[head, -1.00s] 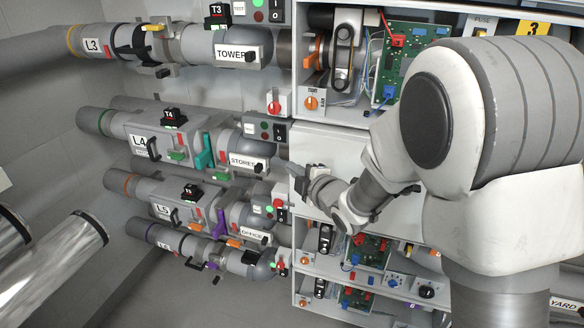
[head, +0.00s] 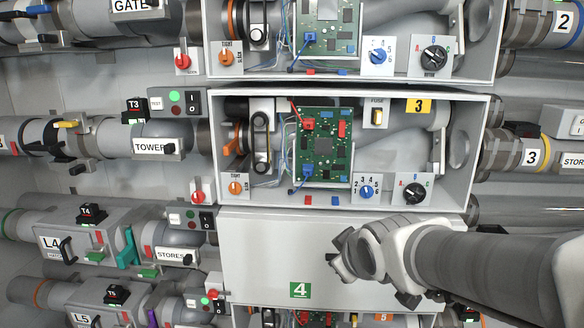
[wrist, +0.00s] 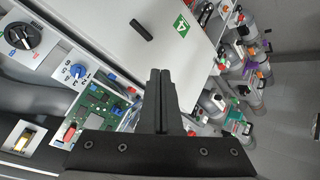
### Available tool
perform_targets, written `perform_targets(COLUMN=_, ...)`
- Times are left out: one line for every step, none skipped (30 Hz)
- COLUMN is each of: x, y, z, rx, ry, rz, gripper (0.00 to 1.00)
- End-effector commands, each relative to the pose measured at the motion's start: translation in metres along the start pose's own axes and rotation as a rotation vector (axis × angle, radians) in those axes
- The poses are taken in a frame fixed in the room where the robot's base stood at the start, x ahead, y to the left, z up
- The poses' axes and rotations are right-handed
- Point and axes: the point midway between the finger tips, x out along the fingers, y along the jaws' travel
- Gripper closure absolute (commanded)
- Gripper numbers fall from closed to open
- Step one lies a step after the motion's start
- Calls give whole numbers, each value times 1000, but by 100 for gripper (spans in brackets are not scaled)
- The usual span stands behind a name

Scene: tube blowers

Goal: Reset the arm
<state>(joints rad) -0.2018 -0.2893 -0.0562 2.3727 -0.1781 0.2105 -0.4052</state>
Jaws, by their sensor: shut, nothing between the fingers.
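My gripper (head: 338,262) is in front of the closed grey cover marked 4 (head: 255,250) in the head view. My arm reaches in from the right edge. In the wrist view the two dark fingers of my gripper (wrist: 160,72) lie together with nothing between them. The same cover (wrist: 165,45) is beyond them, with a black handle (wrist: 142,31) and a green 4 label (wrist: 181,27). I cannot tell how far the fingertips are from the cover.
Open bay 3 (head: 478,150), with a green circuit board (head: 325,145), knobs and wires, sits above my gripper. Labelled pipes with valves and levers run along the left, including TOWER (head: 160,148) and STORES (head: 175,256). More pipes are at right.

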Motion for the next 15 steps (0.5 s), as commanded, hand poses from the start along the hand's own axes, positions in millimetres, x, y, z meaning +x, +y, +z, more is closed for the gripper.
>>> perform_targets(x=-19, y=3, z=14, rx=80, ry=-38, rz=3, gripper=100)
perform_targets(x=-28, y=3, z=23, rx=126, ry=-63, rz=0, gripper=100)
perform_targets(x=-41, y=1, z=34, rx=190, ry=-97, rz=-4, gripper=100)
perform_targets(x=-51, y=-1, z=43, rx=235, ry=-123, rz=-7, gripper=100)
perform_targets(x=-60, y=-3, z=52, rx=283, ry=-147, rz=-9, gripper=100)
perform_targets(x=-72, y=-7, z=63, rx=342, ry=-180, rz=-13, gripper=100)
perform_targets(x=-81, y=-10, z=71, rx=385, ry=-204, rz=-16, gripper=100)
perform_targets(x=-89, y=-14, z=78, rx=426, ry=-226, rz=-18, gripper=100)
perform_targets(x=-99, y=-19, z=88, rx=475, ry=-253, rz=-21, gripper=100)
perform_targets(x=-106, y=-23, z=94, rx=511, ry=-272, rz=-24, gripper=100)
perform_targets(x=-112, y=-27, z=99, rx=541, ry=-289, rz=-26, gripper=100)
perform_targets(x=-119, y=-31, z=106, rx=576, ry=-309, rz=-28, gripper=100)
perform_targets(x=-123, y=-34, z=110, rx=600, ry=-323, rz=-30, gripper=100)
perform_targets(x=-127, y=-37, z=113, rx=619, ry=-335, rz=-32, gripper=100)
perform_targets(x=-131, y=-40, z=117, rx=640, ry=-347, rz=-34, gripper=100)
